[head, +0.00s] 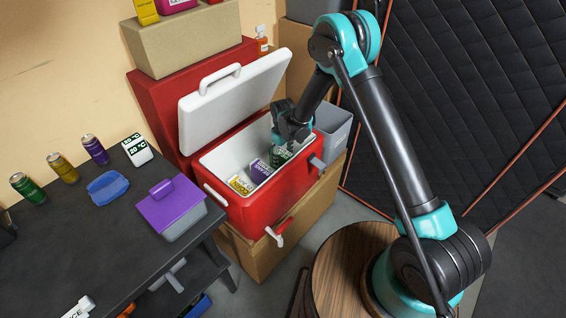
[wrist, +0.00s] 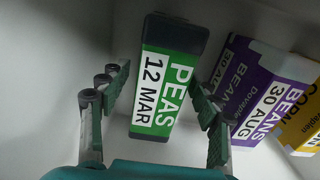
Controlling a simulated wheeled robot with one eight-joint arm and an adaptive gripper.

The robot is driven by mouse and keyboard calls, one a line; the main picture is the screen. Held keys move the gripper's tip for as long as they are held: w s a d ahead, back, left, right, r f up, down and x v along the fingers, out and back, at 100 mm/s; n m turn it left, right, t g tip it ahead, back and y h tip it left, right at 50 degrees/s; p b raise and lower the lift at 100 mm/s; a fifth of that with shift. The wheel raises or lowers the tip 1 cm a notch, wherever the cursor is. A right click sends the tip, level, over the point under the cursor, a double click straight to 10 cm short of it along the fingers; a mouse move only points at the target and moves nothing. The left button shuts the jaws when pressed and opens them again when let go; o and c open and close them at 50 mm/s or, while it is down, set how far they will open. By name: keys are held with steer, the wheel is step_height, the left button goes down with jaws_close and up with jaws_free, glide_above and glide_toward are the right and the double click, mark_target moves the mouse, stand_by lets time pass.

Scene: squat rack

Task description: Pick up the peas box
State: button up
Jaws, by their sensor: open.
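The peas box (wrist: 162,80) is green with a dark end and a white label reading "PEAS 12 MAR". It stands inside the open red cooler (head: 260,206); in the head view the peas box (head: 280,156) shows just under my gripper (head: 291,138), partly hidden by it. In the wrist view my gripper (wrist: 160,120) is open, with one finger on each side of the peas box. Gaps show between the fingers and the box. The right finger lies between the peas box and the purple beans box (wrist: 262,90).
A yellow corn box (wrist: 298,125) stands beyond the beans box. The cooler's white lid (head: 232,105) stands open behind. A dark table (head: 120,230) at the left holds cans, a blue container (head: 108,187) and a purple-lidded box (head: 172,208). A grey bin (head: 333,130) is right of the cooler.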

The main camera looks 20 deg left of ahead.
step_height(320, 180, down, 3)
steer(key=shift+r, duration=0.15)
jaws_close()
stand_by(0.4)
